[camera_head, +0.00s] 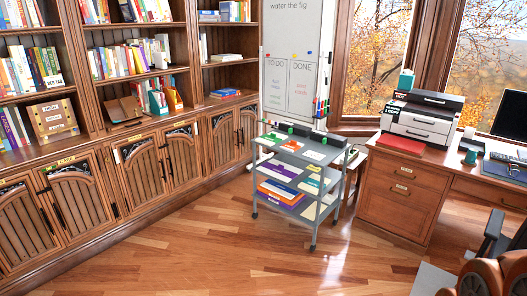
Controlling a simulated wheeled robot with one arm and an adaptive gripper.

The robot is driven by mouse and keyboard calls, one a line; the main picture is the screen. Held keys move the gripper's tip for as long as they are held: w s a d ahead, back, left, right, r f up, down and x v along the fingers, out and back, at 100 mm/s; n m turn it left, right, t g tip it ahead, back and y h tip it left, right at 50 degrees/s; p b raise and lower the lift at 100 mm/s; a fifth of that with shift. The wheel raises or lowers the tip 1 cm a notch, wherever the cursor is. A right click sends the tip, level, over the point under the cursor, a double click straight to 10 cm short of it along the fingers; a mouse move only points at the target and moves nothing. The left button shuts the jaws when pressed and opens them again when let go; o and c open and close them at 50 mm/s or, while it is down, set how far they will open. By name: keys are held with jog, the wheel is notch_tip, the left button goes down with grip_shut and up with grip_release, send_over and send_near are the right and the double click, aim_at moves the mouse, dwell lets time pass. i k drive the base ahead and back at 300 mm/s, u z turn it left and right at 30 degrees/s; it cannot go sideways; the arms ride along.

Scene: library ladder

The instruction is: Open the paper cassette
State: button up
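A white and black printer (425,117) stands on the wooden desk at the right, by the window. Its front has two stacked white panels with dark handle slots. The lower panel (416,133) looks like the paper cassette front and appears flush with the body, so shut. A dark label with white lettering is on the printer's left part; it is too small to read surely. No gripper fingers can be made out.
A grey cart (300,175) with papers stands left of the desk (402,192). Bookshelves line the left wall. The wooden floor (230,250) in front is clear.

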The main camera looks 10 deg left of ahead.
aim_at(423, 134)
jog(key=u, duration=0.6)
jog(key=i, duration=1.9)
jog(key=z, duration=0.45)
jog(key=k, duration=0.55)
jog(key=z, duration=0.2)
jog(key=i, duration=1.1)
jog(key=u, duration=0.6)
